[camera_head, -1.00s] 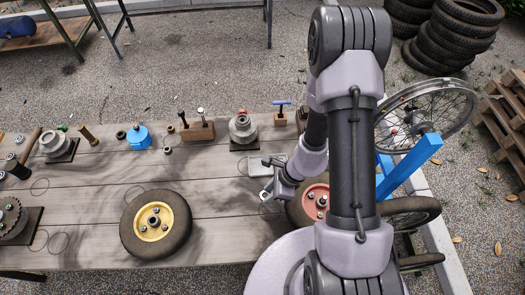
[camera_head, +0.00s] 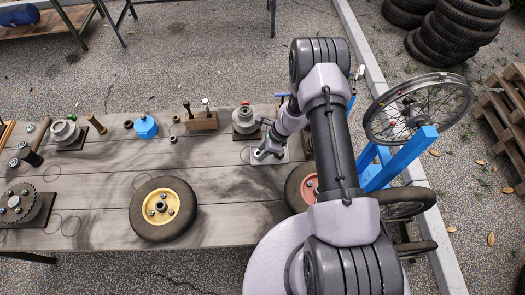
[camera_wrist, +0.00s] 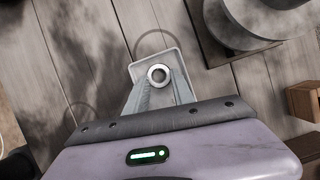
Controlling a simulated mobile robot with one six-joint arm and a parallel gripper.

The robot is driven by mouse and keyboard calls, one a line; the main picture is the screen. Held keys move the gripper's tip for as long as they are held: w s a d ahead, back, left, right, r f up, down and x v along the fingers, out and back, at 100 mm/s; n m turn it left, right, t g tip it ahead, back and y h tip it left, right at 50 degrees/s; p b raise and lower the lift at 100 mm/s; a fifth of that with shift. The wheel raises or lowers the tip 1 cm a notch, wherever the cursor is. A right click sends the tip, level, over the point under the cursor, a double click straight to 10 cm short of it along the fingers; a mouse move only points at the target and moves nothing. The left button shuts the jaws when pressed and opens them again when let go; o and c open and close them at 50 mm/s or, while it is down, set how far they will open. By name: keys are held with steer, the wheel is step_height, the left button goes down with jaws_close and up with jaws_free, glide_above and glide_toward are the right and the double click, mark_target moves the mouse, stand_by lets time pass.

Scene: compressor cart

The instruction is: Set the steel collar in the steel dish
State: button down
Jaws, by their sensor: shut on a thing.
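The steel collar (camera_wrist: 150,77), a small bright ring, sits between my gripper's two fingertips in the wrist view. My gripper (camera_wrist: 158,80) is shut on it. The steel dish (camera_wrist: 175,57), a shallow pale square tray with rounded corners, lies behind the collar and fingers in that view. In the head view my gripper (camera_head: 261,155) is over the dish (camera_head: 283,157), with the collar hard to make out. I cannot tell whether the collar touches the dish floor or hangs just above it.
A grey flanged part (camera_head: 245,118) on a dark plate stands just behind the dish. A wooden block (camera_head: 202,121) with upright tools is farther left. A red-hubbed wheel (camera_head: 300,187) and a yellow-hubbed wheel (camera_head: 163,208) lie in front. Bare planks lie left of the dish.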

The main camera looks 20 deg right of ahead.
steer(key=shift+f, duration=0.2)
steer(key=c, duration=1.4)
jaws_free()
steer(key=shift+r, duration=0.1)
steer(key=shift+o, duration=0.2)
steer(key=shift+r, duration=0.1)
